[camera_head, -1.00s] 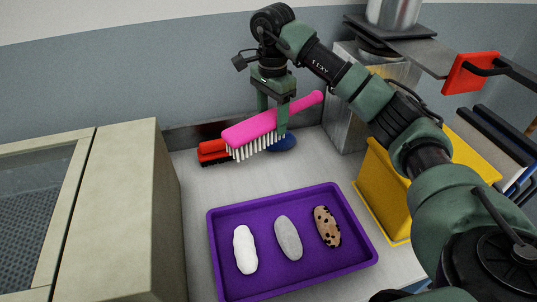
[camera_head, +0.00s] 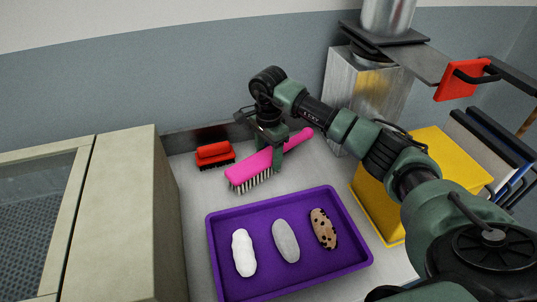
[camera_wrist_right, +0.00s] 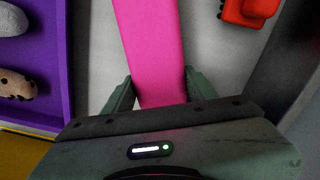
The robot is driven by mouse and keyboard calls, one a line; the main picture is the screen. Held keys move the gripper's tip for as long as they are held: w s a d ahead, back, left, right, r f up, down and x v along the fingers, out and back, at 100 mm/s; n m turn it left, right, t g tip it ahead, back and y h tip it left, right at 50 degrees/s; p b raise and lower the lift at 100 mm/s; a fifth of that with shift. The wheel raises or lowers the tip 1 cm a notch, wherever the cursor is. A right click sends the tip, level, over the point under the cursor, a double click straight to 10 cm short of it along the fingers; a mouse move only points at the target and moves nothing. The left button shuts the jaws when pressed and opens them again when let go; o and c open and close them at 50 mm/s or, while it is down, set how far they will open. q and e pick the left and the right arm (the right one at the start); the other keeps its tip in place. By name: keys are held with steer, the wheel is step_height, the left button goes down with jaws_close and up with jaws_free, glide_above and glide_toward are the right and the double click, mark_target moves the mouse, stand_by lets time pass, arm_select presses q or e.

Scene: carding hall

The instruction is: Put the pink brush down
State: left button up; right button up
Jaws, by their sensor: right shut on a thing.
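The pink brush (camera_head: 250,168) has a long pink handle and pale bristles facing down. My right gripper (camera_head: 279,160) is shut on its handle, low over the grey worktop behind the purple tray. I cannot tell whether the bristles touch the worktop. In the right wrist view the pink brush (camera_wrist_right: 150,45) runs between the two fingers of my right gripper (camera_wrist_right: 160,88). My left gripper is not in view.
A red brush (camera_head: 214,153) lies at the back left, also in the wrist view (camera_wrist_right: 250,10). The purple tray (camera_head: 292,292) holds three oblong pieces. A yellow bin (camera_head: 375,205) stands right, a beige machine (camera_head: 115,215) left. Bare worktop (camera_head: 195,195) shows between.

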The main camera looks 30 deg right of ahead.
mark_target(268, 153)
steer(key=o, duration=1.2)
steer(key=shift+r, duration=0.4)
step_height(268, 153, up, 11)
steer(key=b, duration=0.2)
steer(key=shift+r+b, duration=0.2)
steer(key=shift+b, duration=0.1)
